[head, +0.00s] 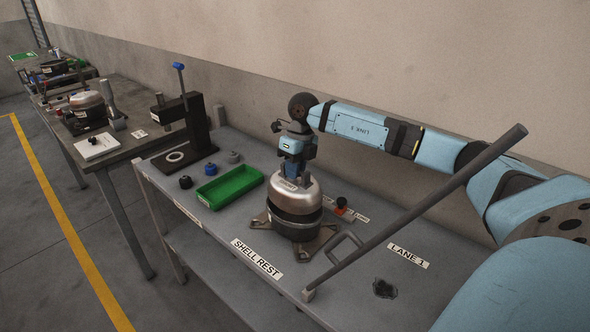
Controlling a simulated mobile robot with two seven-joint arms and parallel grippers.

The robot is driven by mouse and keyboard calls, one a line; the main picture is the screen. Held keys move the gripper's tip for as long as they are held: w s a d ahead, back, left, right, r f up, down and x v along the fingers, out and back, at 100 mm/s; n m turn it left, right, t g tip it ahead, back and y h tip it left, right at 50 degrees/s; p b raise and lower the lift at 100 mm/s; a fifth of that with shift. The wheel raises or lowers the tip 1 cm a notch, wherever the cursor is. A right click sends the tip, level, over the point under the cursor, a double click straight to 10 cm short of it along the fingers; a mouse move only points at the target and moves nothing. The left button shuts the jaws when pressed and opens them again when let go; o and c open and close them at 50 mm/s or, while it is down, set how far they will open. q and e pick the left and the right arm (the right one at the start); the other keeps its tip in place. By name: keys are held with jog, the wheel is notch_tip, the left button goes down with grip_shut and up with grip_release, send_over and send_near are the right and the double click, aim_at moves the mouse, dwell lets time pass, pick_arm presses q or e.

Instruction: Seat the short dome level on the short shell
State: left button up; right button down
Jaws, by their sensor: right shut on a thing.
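The short dome (299,199) is a silver rounded cap on top of the short shell (294,229), a black cylinder with splayed metal feet, at the SHELL REST label. The dome looks about level, but I cannot tell whether its rim is fully down on the shell. My right gripper (291,178) points straight down from above and is shut on the top of the dome, its fingertips partly hidden. My left gripper is not in view.
A green tray (205,200), small black and blue knobs and a black press (197,128) stand to the left. A dark bar (430,203) slants across the right, near LANE 1. Another silver-topped unit (84,101) sits on the far table.

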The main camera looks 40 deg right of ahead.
jog(key=shift+d+b+x, duration=0.15)
jog(key=shift+b+x, duration=0.3)
jog(key=shift+x, duration=0.35)
jog(key=shift+d+b+x, duration=0.2)
jog(key=shift+b+x, duration=0.25)
jog(key=shift+x, duration=0.3)
dwell(1.3)
jog(key=shift+f, duration=0.1)
jog(key=c, duration=1.1)
grip_release()
jog(key=shift+a, duration=0.1)
jog(key=v, duration=1.4)
jog(key=shift+f, duration=0.15)
